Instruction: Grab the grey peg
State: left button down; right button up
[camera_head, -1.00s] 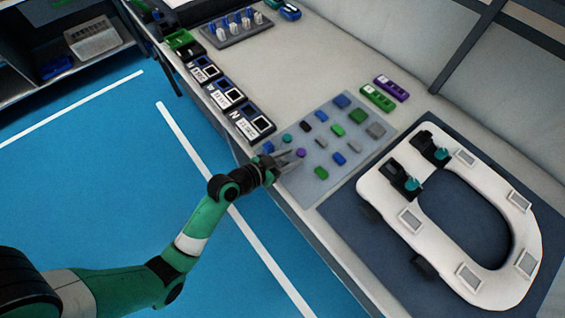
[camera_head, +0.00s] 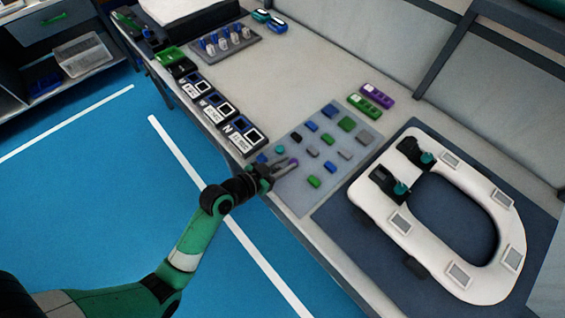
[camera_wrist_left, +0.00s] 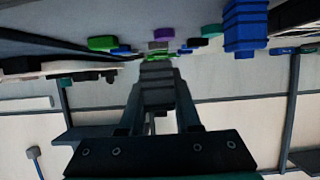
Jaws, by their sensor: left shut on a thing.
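My left gripper (camera_head: 287,166) is over the near left edge of the grey pegboard (camera_head: 325,142). In the left wrist view its fingers (camera_wrist_left: 158,98) are closed around a stepped grey peg (camera_wrist_left: 157,74). In the head view this held peg is too small to make out between the fingers. My right gripper is not in view.
Blue and green pegs, such as a green one (camera_head: 314,181), stand close around. A blue peg (camera_wrist_left: 245,27) looms near in the wrist view. A white toilet seat (camera_head: 372,205) lies right on a dark mat (camera_head: 340,212). Labelled boxes (camera_head: 243,136) line the table's left edge.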

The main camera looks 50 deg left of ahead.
pick_arm(q)
jog(key=s+d+r+p, duration=0.4)
jog(key=d+r, duration=0.4)
jog(key=d, duration=0.4)
jog(key=shift+s+r+p, duration=0.25)
jog(key=shift+s+p, duration=0.1)
jog(key=shift+p, duration=0.05)
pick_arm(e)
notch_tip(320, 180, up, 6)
